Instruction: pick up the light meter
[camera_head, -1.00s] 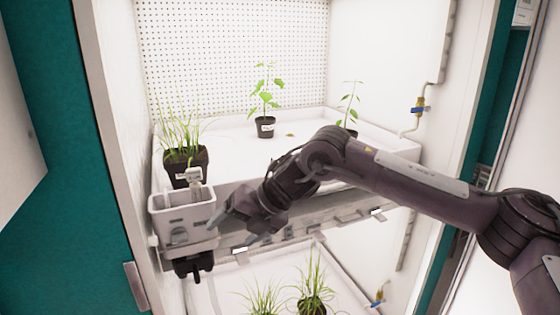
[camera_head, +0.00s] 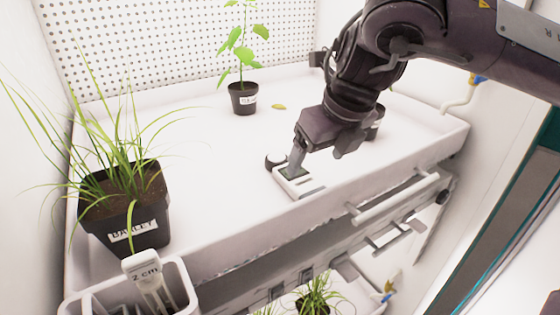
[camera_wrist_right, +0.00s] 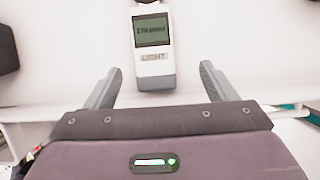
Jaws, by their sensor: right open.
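The light meter (camera_head: 308,189) is a small white handheld device with a dark sensor end, lying on the white tray near its front edge. In the right wrist view the light meter (camera_wrist_right: 154,62) shows a greenish display with text and a label below it. My right gripper (camera_head: 290,172) is over the light meter in the head view, and a finger covers part of it. In the wrist view the right gripper (camera_wrist_right: 158,85) is open, its fingers apart on either side of the meter's lower end, with nothing held. My left gripper is not in view.
A pot of grass labelled barley (camera_head: 130,215) stands at the left of the tray (camera_head: 230,240). A small potted plant (camera_head: 243,98) stands at the back, with a yellow leaf (camera_head: 278,107) nearby. A white caddy (camera_head: 180,285) hangs at the front left. Another pot is partly hidden behind my arm.

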